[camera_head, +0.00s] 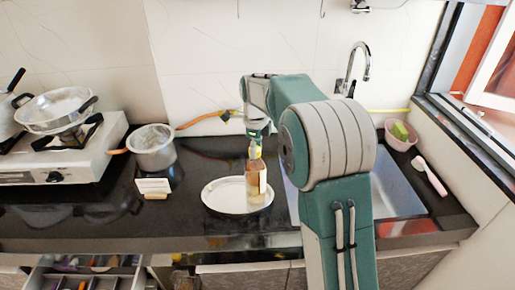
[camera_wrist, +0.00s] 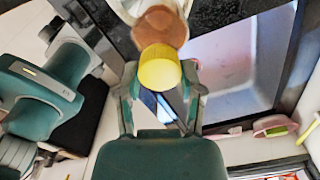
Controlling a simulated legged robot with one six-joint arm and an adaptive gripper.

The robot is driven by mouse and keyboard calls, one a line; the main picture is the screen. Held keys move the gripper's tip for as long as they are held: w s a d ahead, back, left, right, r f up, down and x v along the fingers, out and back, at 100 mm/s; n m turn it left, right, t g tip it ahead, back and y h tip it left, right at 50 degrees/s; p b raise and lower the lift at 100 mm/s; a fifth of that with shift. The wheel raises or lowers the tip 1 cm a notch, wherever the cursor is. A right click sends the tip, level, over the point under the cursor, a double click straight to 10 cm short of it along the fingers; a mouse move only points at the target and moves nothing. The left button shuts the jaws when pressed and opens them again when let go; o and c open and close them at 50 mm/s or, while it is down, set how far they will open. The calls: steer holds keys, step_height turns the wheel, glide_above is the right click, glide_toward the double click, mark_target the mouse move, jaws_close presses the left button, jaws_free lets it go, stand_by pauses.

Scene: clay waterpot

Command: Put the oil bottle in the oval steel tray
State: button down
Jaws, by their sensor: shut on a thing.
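The oil bottle (camera_head: 256,185) is upright, with amber contents, a pale label and a yellow cap. My gripper (camera_head: 256,140) is above it and shut on its top. In the wrist view, my gripper (camera_wrist: 160,76) has a finger on each side of the yellow cap, and the brownish body of the oil bottle (camera_wrist: 160,27) shows beyond it. The oval steel tray (camera_head: 217,200) lies on the dark counter, looking whitish. The bottle overlaps the tray's right part in the head view. I cannot tell whether its base touches the tray. The bottle hides part of the tray.
A steel pot (camera_head: 153,150) and a small white card (camera_head: 153,186) are left of the tray. A stove (camera_head: 70,158) with a pan is farther left. The sink (camera_head: 398,190) is at right, with a faucet (camera_head: 355,66) behind. A pink bowl (camera_head: 400,140) stands beyond it.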

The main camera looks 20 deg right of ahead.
steer(key=shift+a, duration=0.1)
steer(key=shift+c, duration=1.1)
jaws_free()
steer(key=shift+f, duration=0.1)
step_height(320, 180, up, 12)
steer(key=s+r+n+t, duration=0.1)
steer(key=s+r+n, duration=0.3)
steer(key=s+n, duration=0.25)
steer(key=s+f+n+t, duration=0.2)
steer(key=s+f+n, duration=0.1)
steer(key=s+n, duration=0.6)
steer(key=s+a+f+n+t, duration=0.1)
steer(key=s+f+n, duration=0.3)
steer(key=s+n, duration=0.5)
steer(key=s+t, duration=0.1)
steer(key=s, duration=0.7)
steer(key=shift+f+t, duration=0.25)
steer(key=shift+t, duration=0.05)
